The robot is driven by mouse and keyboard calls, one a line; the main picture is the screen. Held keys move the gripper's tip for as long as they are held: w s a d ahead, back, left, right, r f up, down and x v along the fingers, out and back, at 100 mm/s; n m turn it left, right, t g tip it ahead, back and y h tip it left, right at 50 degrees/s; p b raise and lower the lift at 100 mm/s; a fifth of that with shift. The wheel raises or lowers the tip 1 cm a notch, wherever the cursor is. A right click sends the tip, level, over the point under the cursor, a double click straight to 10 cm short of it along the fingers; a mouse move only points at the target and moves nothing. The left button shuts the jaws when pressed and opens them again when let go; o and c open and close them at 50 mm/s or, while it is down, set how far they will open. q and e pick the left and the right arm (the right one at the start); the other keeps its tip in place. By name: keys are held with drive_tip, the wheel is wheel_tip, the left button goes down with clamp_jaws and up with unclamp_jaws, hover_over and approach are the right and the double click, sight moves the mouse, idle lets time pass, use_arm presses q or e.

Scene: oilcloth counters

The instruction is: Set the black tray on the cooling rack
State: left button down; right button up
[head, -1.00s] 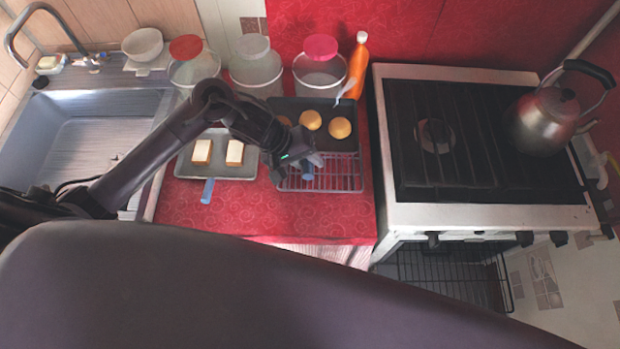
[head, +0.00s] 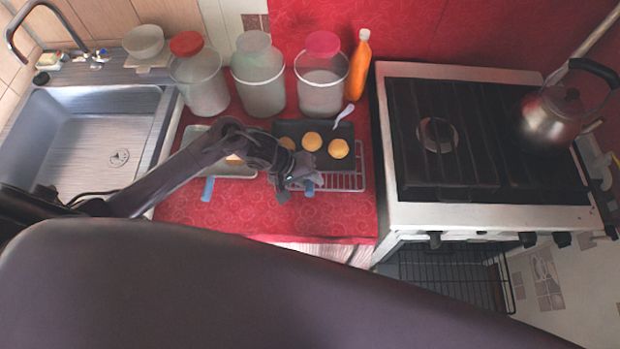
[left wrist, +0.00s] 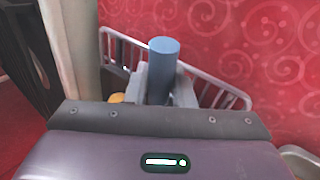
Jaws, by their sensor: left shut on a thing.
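The black tray (head: 322,158) carries round golden buns (head: 312,141) and overlaps the back part of the wire cooling rack (head: 345,181) in the head view. I cannot tell whether it rests on the rack or hangs just above it. My left gripper (head: 297,184) is shut on the tray's blue handle (head: 309,187) at its front. In the left wrist view the handle (left wrist: 164,62) stands between the fingers (left wrist: 160,85), with rack wires (left wrist: 207,82) around it. My arm hides the tray's left front part. My right gripper is not in view.
A grey tray (head: 240,172) with its own blue handle lies left of the rack, partly behind my arm. Jars (head: 258,82) and an orange bottle (head: 359,68) stand behind. A white utensil (head: 344,115) lies near the tray's back edge. The stove (head: 390,190) borders the right.

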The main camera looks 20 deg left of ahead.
use_arm(q)
drive_tip(key=c, duration=1.5)
unclamp_jaws()
drive_tip(key=v, duration=1.2)
drive_tip(key=shift+s, duration=0.15)
